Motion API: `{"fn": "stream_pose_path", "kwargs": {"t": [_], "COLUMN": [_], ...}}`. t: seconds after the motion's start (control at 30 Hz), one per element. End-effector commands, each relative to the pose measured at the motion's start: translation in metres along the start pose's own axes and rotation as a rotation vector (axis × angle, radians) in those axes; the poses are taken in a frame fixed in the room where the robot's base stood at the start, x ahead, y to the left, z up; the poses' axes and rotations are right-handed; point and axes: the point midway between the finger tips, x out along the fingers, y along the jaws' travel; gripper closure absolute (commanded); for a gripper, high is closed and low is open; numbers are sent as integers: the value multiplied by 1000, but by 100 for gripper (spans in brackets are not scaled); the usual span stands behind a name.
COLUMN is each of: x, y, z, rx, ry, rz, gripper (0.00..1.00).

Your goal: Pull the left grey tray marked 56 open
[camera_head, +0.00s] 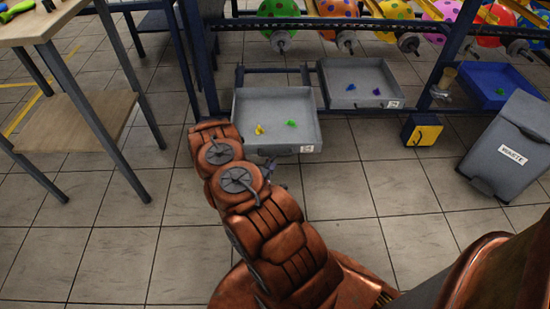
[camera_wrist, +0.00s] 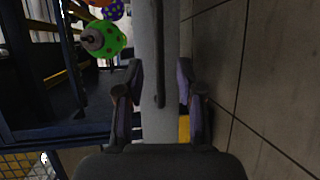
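The left grey tray (camera_head: 238,127) stands pulled out in front of the rack in the head view, with rails bare behind it. It holds a yellow piece (camera_head: 259,129) and a green piece (camera_head: 291,124). The mark on its white label (camera_head: 307,149) is too small to read surely. My gripper (camera_wrist: 159,75) is at the tray's front, mostly hidden behind my arm in the head view. In the wrist view its fingers are spread on either side of the grey front panel (camera_wrist: 149,125). The dark handle bar (camera_wrist: 159,55) lies between them, with visible gaps to both.
A second grey tray (camera_head: 336,99) sits right of it, further back. A yellow box (camera_head: 422,131), a grey waste bin (camera_head: 505,150) and a blue tray (camera_head: 480,78) are at the right. A wooden table (camera_head: 75,120) stands left.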

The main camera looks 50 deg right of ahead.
Motion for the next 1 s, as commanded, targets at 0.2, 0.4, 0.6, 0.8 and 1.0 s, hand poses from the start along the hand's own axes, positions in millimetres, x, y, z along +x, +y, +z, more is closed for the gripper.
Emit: {"fn": "stream_pose_path", "kwargs": {"t": [0.2,0.4,0.6,0.8,1.0], "x": [-31,-53,-65,-68,-68], "y": [1,0,1,1,1], "z": [-2,-1,0,0,0], "rx": [0,0,0,1,1], "ry": [4,1,1,0,0], "rz": [2,1,1,2,2], "gripper": [63,63,63,63,63]}}
